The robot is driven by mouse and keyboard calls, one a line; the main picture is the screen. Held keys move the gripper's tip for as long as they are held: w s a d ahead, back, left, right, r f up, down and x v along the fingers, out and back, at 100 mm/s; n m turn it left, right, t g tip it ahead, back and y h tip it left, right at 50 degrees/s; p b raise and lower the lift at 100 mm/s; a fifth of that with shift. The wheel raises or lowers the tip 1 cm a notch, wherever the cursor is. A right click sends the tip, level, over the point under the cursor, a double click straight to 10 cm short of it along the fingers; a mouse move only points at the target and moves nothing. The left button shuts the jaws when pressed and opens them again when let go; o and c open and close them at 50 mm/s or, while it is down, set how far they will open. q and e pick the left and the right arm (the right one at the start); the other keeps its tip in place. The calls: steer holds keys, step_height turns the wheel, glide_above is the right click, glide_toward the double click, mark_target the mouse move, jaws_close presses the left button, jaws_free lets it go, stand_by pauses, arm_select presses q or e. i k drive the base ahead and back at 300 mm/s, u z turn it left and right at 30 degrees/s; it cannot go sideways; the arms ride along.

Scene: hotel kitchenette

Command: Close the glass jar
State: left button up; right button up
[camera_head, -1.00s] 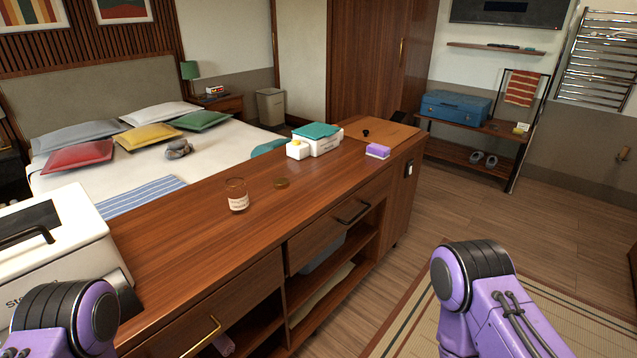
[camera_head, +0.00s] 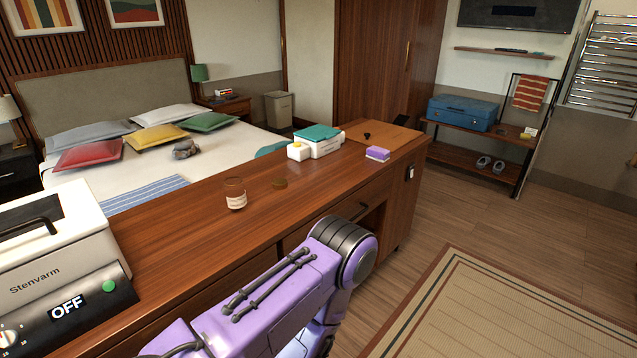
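The glass jar (camera_head: 235,194) stands upright on the wooden counter (camera_head: 180,226). It is open at the top and has a pale label. Neither gripper shows, and nothing touches the jar or lid.
A white appliance (camera_head: 62,250) marked Stenvarm, reading OFF, stands on the counter at left. A white box with a green top (camera_head: 318,141), a small white bottle (camera_head: 298,151) and a purple sponge (camera_head: 377,153) stand farther right. The counter around the jar is clear.

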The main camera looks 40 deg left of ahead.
mark_target(234, 186)
steer(key=i, duration=2.45)
steer(key=u, duration=3.1)
